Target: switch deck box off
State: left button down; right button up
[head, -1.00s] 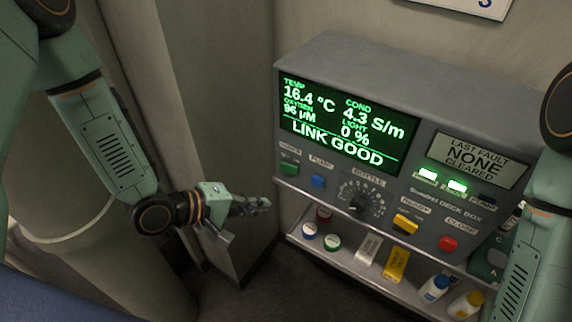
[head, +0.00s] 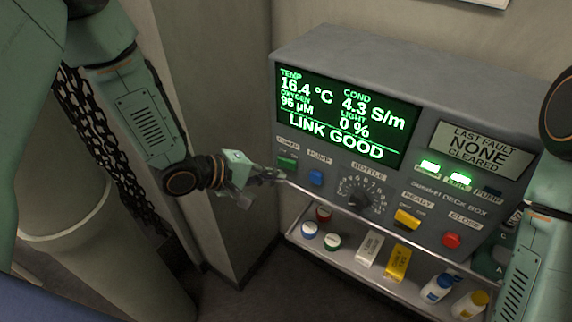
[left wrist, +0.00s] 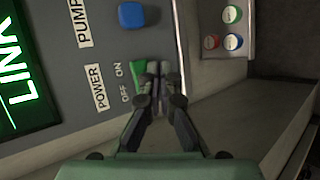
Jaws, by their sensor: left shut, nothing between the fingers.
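The grey deck box (head: 430,75) stands against the wall, its screen (head: 345,118) lit green and reading LINK GOOD. Its green power switch (head: 287,162) is at the left of the panel, beside the blue pump button (head: 316,177). In the left wrist view the power switch (left wrist: 138,74) is partly hidden behind my fingertips, with OFF and ON printed next to it. My left gripper (head: 277,176) is shut and empty, its tips at the switch; I cannot tell whether they touch it. My right gripper is out of view.
A shelf (head: 345,262) under the panel holds several caps, boxes and bottles. The yellow ready switch (head: 407,219) and red close button (head: 451,240) are farther right. A grey pillar (head: 225,225) stands left of the box, and a pale cylinder (head: 85,245) is farther left.

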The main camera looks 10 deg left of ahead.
pick_arm(q)
jog(key=shift+w, duration=0.65)
dwell(0.8)
jog(key=shift+s+r, duration=0.15)
